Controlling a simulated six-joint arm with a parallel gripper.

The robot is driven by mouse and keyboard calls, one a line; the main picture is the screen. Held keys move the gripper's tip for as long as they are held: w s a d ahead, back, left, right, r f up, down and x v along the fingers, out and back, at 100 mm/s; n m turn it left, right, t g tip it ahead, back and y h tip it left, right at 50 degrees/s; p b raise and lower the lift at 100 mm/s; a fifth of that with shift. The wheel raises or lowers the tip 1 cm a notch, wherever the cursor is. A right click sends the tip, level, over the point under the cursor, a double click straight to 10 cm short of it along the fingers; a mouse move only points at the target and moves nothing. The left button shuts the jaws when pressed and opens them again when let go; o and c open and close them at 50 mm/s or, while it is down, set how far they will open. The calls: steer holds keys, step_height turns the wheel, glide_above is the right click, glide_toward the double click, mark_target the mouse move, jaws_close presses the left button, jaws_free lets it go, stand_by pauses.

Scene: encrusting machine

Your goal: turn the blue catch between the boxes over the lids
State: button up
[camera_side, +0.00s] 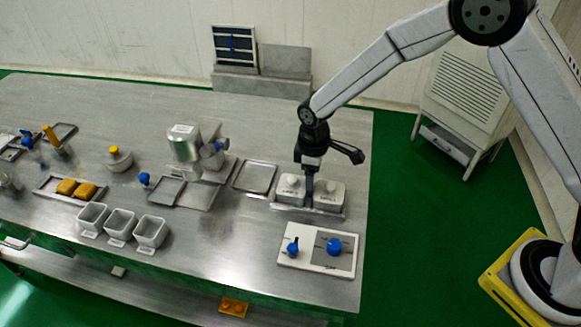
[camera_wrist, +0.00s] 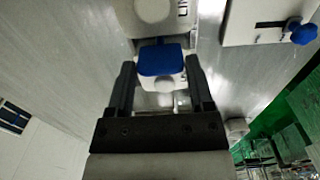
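Two pale boxes with round knobs on their lids, a left one (camera_side: 290,187) and a right one (camera_side: 329,194), stand side by side on a metal base in the side view. The blue catch (camera_side: 309,186) shows as a narrow strip between them, below my gripper (camera_side: 311,172). In the wrist view the blue catch (camera_wrist: 160,61) lies between the two fingers of my gripper (camera_wrist: 160,68). The fingers are apart, with a thin gap at each side of the catch. One lettered box (camera_wrist: 153,12) lies beyond the catch; the other is partly hidden by my gripper.
A control panel (camera_side: 318,262) with two blue knobs lies in front of the boxes. A flat tray (camera_side: 255,177) and a machine with a metal cylinder (camera_side: 185,145) stand to the left. Three empty cups (camera_side: 121,223) stand farther left. The table's right edge is close to the boxes.

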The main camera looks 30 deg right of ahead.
steer(key=shift+c, duration=0.4)
steer(key=shift+m, duration=0.3)
steer(key=m, duration=1.3)
steer(key=shift+m, duration=2.2)
